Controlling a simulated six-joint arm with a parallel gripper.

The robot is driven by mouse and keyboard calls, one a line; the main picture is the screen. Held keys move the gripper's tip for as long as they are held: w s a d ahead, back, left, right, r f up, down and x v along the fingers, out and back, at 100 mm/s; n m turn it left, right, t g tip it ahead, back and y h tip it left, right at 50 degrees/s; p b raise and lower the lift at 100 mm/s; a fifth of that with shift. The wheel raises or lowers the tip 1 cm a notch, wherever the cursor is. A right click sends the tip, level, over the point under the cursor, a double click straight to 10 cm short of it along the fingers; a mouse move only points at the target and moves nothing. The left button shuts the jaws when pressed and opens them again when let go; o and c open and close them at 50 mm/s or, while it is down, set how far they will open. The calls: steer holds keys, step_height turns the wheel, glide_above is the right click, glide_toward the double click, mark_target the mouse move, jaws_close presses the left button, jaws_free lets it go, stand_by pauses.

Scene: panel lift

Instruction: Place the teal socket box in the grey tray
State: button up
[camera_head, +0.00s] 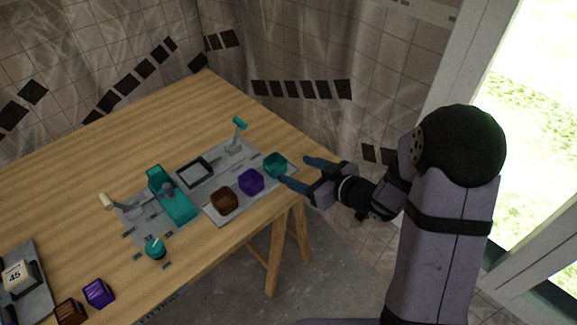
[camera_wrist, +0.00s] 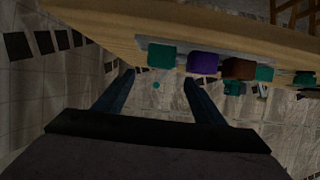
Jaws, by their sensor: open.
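The teal socket box (camera_head: 275,165) sits at the right end of a row with a purple and a brown box, on a light grey plate near the table's right edge. My gripper (camera_head: 304,174) is open and empty just right of it, its two blue fingers apart and pointing toward it. In the wrist view the teal box (camera_wrist: 161,56) lies ahead of the gap between the fingers (camera_wrist: 157,82). A dark-rimmed square with a grey inside (camera_head: 193,172) stands behind the row; I cannot tell surely if this is the grey tray.
The purple box (camera_head: 251,181) is close beside the teal one, then the brown box (camera_head: 223,201). A large teal block (camera_head: 172,196), a teal-tipped lever (camera_head: 239,124) and a teal knob (camera_head: 155,247) are nearby. The back of the wooden table (camera_head: 190,105) is clear.

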steer(key=v, duration=0.4)
steer(key=shift+s+d+r, duration=0.1)
steer(key=shift+s, duration=0.05)
steer(key=s+d+f+m+g+h, duration=0.1)
steer(key=d+f+m+h, duration=0.15)
steer(key=d+h, duration=0.3)
steer(key=s+d+f+m+g+h, duration=0.1)
steer(key=d+f+m+h, duration=0.2)
steer(key=d, duration=0.4)
steer(key=s+a+r+m+g+h, duration=0.1)
steer(key=s+g, duration=0.6)
steer(key=s, duration=1.1)
steer(key=shift+s+a+m+g, duration=0.35)
steer(key=shift+a+m, duration=0.15)
steer(key=shift+m, duration=0.75)
